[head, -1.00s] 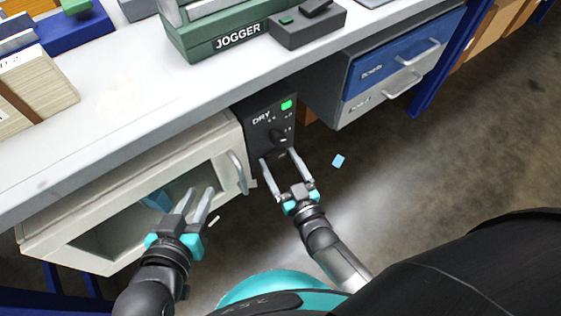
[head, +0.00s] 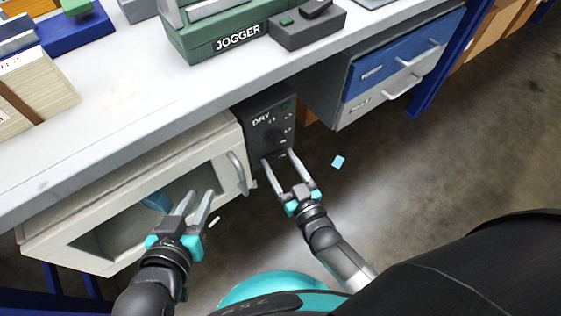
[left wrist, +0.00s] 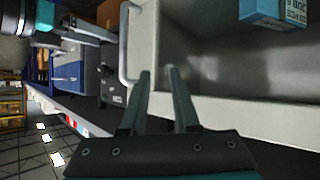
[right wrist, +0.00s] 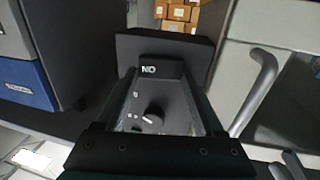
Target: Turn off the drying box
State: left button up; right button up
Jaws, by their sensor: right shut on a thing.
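The drying box (head: 60,247) is a pale cabinet with a windowed door under the bench. Its black DRY panel (head: 256,108) carries a dark indicator (head: 287,106) and a round knob (right wrist: 153,114). My right gripper (head: 277,157) is at the panel's lower end. My left gripper (head: 201,193) is open and empty in front of the door window, left of the door handle (head: 237,172).
The white bench top (head: 130,110) overhangs the box and holds a green jogger (head: 200,40). A drawer unit (head: 350,105) hangs to the right of the panel. A small blue piece (head: 338,162) lies on the floor, which is otherwise clear at the right.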

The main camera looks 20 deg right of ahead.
jog(key=shift+d+n+y, duration=0.25)
jog(key=shift+n+y, duration=0.35)
jog(key=shift+y, duration=0.3)
jog(key=shift+w+d+n+g+y, duration=0.15)
jog(key=shift+n+g+y, duration=0.45)
jog(key=shift+y, duration=0.3)
jog(key=shift+w+d+n+g+y+b, duration=0.15)
jog(key=shift+n+g+y, duration=0.1)
jog(key=shift+n+y, duration=0.25)
jog(key=shift+s+d+n+g+y+b, duration=0.15)
jog(key=shift+n+g+y, duration=0.15)
jog(key=shift+y, duration=0.3)
pick_arm(q)
jog(key=shift+w+d+r+t+h, duration=0.15)
jog(key=shift+d+r+t+h, duration=0.15)
jog(key=shift+d+t, duration=0.25)
pick_arm(e)
jog(key=shift+w+n+g+y, duration=0.1)
jog(key=shift+n+g+y, duration=0.2)
jog(key=shift+y, duration=0.1)
pick_arm(q)
jog(key=shift+a, duration=0.1)
pick_arm(e)
jog(key=o, duration=1.1)
jog(key=shift+d, duration=0.1)
